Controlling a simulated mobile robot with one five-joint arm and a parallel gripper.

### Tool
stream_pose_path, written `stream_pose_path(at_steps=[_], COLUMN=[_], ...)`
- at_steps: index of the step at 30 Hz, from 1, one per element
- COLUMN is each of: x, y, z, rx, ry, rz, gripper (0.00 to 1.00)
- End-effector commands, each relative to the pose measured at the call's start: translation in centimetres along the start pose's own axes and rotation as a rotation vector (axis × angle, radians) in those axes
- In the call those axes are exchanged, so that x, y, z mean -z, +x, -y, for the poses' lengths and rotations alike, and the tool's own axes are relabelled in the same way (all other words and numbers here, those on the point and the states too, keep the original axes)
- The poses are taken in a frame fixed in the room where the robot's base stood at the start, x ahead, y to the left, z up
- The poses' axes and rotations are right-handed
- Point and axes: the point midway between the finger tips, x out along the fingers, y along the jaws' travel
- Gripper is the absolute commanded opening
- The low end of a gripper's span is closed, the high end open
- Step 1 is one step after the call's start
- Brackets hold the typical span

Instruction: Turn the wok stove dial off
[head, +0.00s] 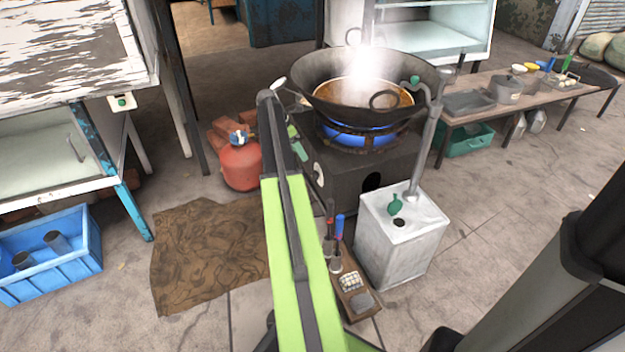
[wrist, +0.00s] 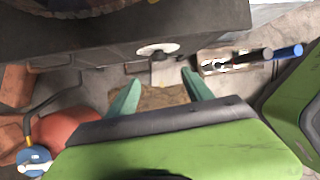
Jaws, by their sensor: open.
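The wok stove (head: 340,183) is a dark box with a blue flame (head: 358,135) burning on top under a large steaming wok (head: 330,91). Its dial (head: 318,171) shows as a small pale disc on the side facing my arm. In the wrist view the dial (wrist: 150,49) is a white disc with a dark knob, on the stove's dark face. My gripper (head: 297,143) has teal fingers and is beside that face. In the wrist view my gripper (wrist: 160,77) is open and empty, the dial just beyond and between its fingertips, apart from them. The knob's exact angle is unclear.
A red gas cylinder (head: 240,165) stands left of the stove, by some bricks. A metal canister (head: 380,248) with a pipe stands to its right. A brown mat (head: 208,252) covers the floor at left.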

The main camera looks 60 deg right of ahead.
Motion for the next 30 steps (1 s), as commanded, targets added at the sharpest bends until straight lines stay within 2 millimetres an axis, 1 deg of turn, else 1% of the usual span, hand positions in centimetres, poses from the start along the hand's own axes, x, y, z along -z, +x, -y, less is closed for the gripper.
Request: stream_pose_path(at_steps=[1, 12, 15, 19, 27, 28, 30], x=[0.4, 0.5, 0.3, 0.2, 0.0, -0.1, -0.1], y=[2.2, 10.4, 12.3, 13.6, 13.5, 13.5, 13.5], z=[-0.1, -0.1, -0.1, -0.1, 0.0, 0.0, 0.0], rx=[0.0, 0.001, 0.001, 0.001, 0.001, 0.001, 0.001], ry=[0.001, 0.002, 0.003, 0.001, 0.001, 0.001, 0.002], rz=[0.0, 0.0, 0.0, 0.0, 0.0, 0.0, 0.0], gripper=[0.59, 0.59, 0.59, 0.59, 0.59, 0.57, 0.48])
